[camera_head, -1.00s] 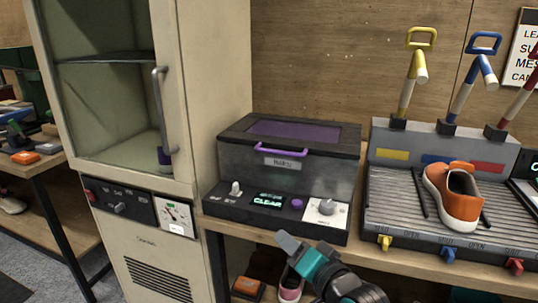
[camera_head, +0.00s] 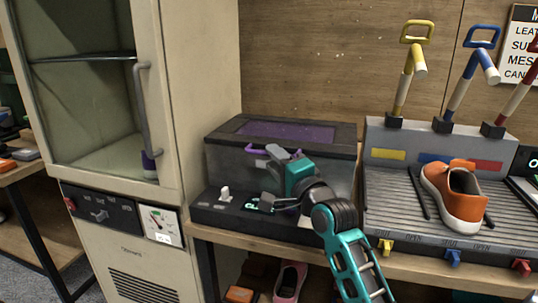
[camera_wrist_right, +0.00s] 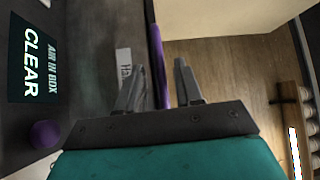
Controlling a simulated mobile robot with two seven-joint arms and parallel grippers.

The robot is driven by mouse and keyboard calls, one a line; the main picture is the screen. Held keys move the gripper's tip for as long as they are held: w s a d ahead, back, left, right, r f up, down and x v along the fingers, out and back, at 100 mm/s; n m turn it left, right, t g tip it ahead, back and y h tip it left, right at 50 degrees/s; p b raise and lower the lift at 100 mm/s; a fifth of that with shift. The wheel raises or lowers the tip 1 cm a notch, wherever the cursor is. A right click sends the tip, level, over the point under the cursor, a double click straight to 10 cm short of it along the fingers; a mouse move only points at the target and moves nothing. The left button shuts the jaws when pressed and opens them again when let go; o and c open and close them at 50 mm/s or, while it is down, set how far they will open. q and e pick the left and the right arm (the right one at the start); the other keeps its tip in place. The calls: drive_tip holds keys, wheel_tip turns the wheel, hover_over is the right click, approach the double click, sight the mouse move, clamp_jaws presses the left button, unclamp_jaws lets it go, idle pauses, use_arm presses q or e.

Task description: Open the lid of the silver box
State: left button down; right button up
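The silver box (camera_head: 225,170) stands shut on the wooden bench. Its dark lid (camera_head: 225,136) has a purple top panel and a purple handle (camera_head: 256,149) along the front. My right gripper (camera_head: 268,177) is in front of the box, its two fingers spread apart, covering part of the front and control panel. In the right wrist view the handle (camera_wrist_right: 157,50) runs between the two open fingers (camera_wrist_right: 160,78), with one finger on each side. I cannot tell whether either touches it. My left gripper is out of view.
A tall cream cabinet (camera_head: 165,90) with a glass door stands close on the left. On the right, an orange sneaker (camera_head: 455,195) sits on a ribbed rack (camera_head: 400,200) with coloured handles. Shoes lie under the bench (camera_head: 420,270).

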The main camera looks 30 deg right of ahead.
drive_tip(key=shift+w+d+r, duration=0.1)
drive_tip(key=shift+w+r, duration=0.05)
drive_tip(key=shift+w, duration=0.7)
drive_tip(key=shift+w+d+r, duration=0.1)
drive_tip(key=shift+w, duration=0.7)
drive_tip(key=shift+c, duration=0.4)
clamp_jaws()
